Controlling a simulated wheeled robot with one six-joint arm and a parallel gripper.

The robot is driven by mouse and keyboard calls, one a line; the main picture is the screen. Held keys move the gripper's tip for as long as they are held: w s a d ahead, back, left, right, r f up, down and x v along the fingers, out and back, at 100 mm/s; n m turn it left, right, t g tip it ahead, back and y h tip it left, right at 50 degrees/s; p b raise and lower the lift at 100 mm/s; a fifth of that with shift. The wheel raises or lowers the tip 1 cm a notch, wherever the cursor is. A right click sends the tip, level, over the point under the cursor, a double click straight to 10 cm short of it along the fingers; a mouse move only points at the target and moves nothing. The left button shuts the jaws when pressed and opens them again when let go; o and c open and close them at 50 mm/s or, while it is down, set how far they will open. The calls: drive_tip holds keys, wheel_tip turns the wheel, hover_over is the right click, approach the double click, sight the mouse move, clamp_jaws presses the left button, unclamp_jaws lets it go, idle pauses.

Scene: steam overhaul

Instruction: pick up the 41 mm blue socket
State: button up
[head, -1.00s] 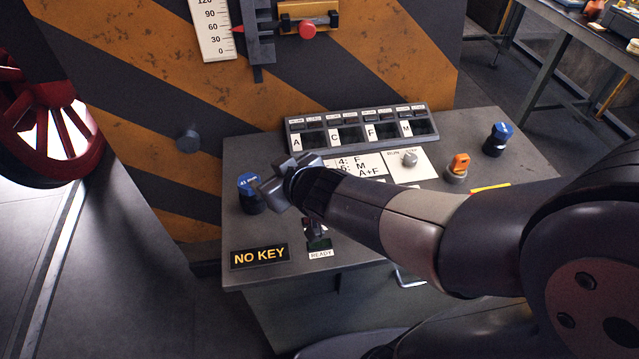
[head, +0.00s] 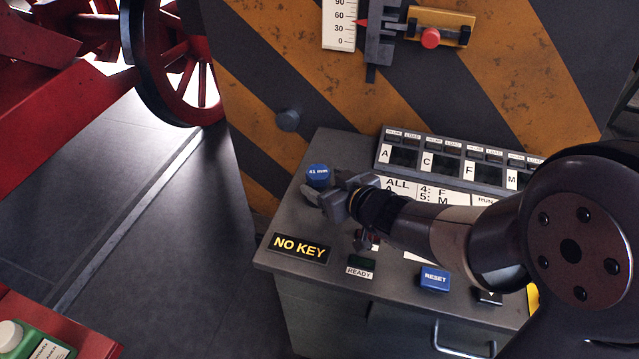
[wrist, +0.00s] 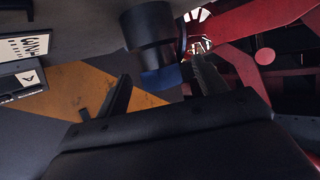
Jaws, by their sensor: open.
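The 41 mm blue socket (head: 318,176) stands upright on the left part of the grey console top (head: 300,215). It has a dark body and a blue top with a white "41 mm" label. My gripper (head: 320,198) is open and empty, close beside the socket on its near side, and hides its lower part in the head view. In the wrist view the scene is upside down. The socket (wrist: 151,35) shows there with its blue end between the two fingers (wrist: 160,85) in the picture. I cannot tell whether they touch it.
A "NO KEY" sign (head: 299,248), a READY plate (head: 361,267) and a blue RESET button (head: 434,278) sit along the console's front. A labelled rack (head: 450,160) stands at its back. A striped panel (head: 490,60) rises behind. A green bottle (head: 35,342) is at lower left.

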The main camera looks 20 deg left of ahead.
drive_tip(key=x, duration=0.5)
drive_tip(key=shift+r, duration=0.1)
drive_tip(key=c, duration=1.4)
